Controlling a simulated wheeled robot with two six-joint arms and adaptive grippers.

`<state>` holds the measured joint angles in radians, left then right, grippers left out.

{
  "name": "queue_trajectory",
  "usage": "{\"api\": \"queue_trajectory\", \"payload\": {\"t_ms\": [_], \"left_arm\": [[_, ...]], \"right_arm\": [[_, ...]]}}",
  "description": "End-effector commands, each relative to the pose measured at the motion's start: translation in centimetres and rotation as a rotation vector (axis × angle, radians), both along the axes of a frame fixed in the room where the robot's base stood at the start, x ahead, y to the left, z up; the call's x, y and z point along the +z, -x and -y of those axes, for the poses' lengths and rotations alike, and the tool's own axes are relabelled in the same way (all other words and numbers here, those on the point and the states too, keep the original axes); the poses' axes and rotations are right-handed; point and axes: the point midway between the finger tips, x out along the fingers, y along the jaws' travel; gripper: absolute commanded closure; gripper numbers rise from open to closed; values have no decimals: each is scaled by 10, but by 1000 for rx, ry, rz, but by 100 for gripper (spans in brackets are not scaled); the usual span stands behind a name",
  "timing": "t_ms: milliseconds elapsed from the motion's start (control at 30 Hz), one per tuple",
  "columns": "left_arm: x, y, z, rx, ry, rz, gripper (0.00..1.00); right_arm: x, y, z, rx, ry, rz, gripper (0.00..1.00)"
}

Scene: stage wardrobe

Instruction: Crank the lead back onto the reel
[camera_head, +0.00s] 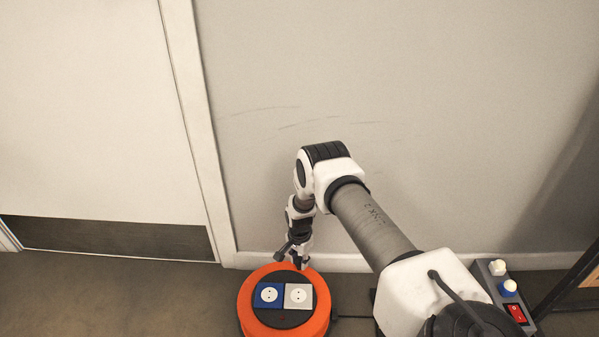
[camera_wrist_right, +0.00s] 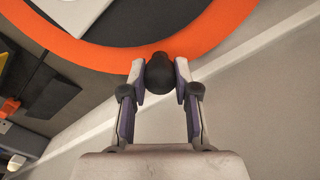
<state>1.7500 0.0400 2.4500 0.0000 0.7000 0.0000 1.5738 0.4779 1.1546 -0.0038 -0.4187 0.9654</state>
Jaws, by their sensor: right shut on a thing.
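The orange cable reel (camera_head: 247,314) lies flat on the floor near the wall. Its dark centre plate carries a blue socket and a light grey socket. The dark crank knob (camera_wrist_right: 160,72) stands at the reel's orange rim (camera_wrist_right: 225,27) in the right wrist view. My right gripper (camera_head: 299,262) reaches down to the reel's far edge and is shut on the knob, with a finger on each side. The black lead (camera_head: 352,317) leaves the reel on the right and passes behind my right arm. My left gripper is not in view.
A grey box with a red switch (camera_head: 516,313) and white and blue knobs stands at the lower right. A dark frame stands at the right edge. The white door (camera_head: 90,120) and the wall (camera_head: 450,110) close off the back. The floor left of the reel is clear.

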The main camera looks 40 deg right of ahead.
Motion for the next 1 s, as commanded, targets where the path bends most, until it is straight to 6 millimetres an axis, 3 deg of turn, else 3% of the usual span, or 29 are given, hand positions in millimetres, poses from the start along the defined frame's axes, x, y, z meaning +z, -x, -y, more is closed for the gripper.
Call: {"api": "queue_trajectory", "payload": {"t_ms": [400,1000], "left_arm": [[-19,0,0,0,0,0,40],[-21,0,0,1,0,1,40]], "right_arm": [[-2,-27,-16,255,0,0,100],[-1,-32,-21,307,-1,-1,100]]}}
